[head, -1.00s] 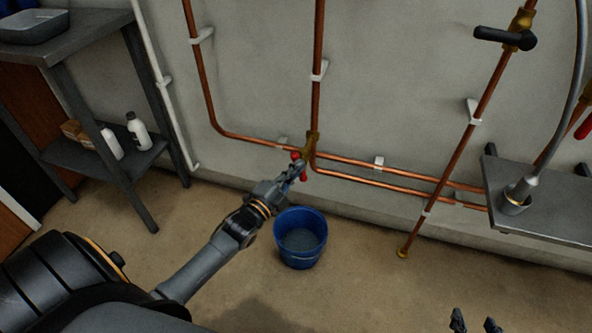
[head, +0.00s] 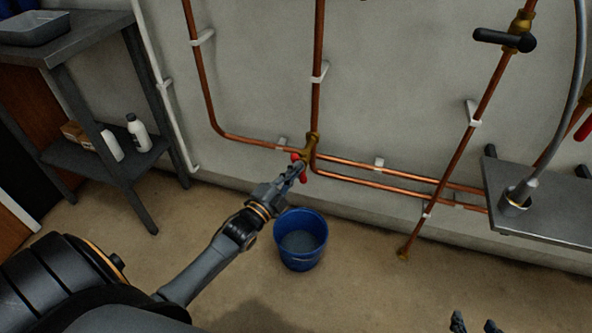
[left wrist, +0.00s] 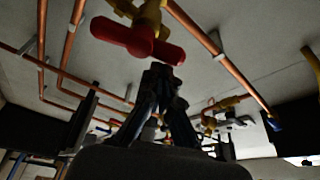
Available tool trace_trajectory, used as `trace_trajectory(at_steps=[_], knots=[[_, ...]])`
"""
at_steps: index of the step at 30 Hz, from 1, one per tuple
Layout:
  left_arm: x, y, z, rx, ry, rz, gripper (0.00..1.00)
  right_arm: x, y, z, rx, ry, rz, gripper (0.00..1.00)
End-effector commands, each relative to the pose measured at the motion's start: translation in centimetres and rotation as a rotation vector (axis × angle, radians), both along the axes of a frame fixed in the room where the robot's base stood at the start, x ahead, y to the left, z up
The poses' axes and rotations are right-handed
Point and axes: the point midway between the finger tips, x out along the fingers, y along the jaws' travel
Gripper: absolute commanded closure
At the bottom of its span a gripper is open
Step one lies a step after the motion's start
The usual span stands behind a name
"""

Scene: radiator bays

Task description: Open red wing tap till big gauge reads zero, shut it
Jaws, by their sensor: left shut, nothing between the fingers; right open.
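The red wing tap (head: 303,179) sits on a brass fitting (head: 311,148) low on the copper pipes. My left gripper (head: 298,171) is shut and empty, with its tips right at the tap and hiding part of it. In the left wrist view, the red wings (left wrist: 138,40) lie just past my closed fingertips (left wrist: 160,70); I cannot tell whether they touch. A blue bucket (head: 298,264) stands on the floor below the tap. My right gripper (head: 475,324) is open and empty at the bottom edge. The big gauge is not in view.
A metal shelf (head: 534,214) with a grey hose end (head: 514,204) juts out at right. A black-handled valve (head: 505,40) is above it. At left stands a dark bench (head: 95,38) with bottles (head: 138,134) on its lower shelf. The floor right of the bucket is clear.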

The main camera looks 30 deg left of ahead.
Motion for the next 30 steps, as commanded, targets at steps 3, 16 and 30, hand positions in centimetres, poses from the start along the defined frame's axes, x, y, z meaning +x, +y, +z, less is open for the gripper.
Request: trace_trajectory(at_steps=[3, 16, 30], knots=[[0.0, 0.1, 0.0, -0.024, -0.004, 0.0, 1.0, 0.0, 0.0, 0.0, 0.0, 0.002, 0.0, 0.53], [-0.1, 0.6, -0.1, -0.165, -0.038, 0.003, 1.0, -0.2, -0.1, -0.2, -0.004, 0.016, -0.001, 0.53], [-0.4, 1.8, -0.7, -0.574, -0.136, 0.003, 1.0, -0.1, 0.0, 0.0, -0.001, 0.001, -0.001, 0.53]])
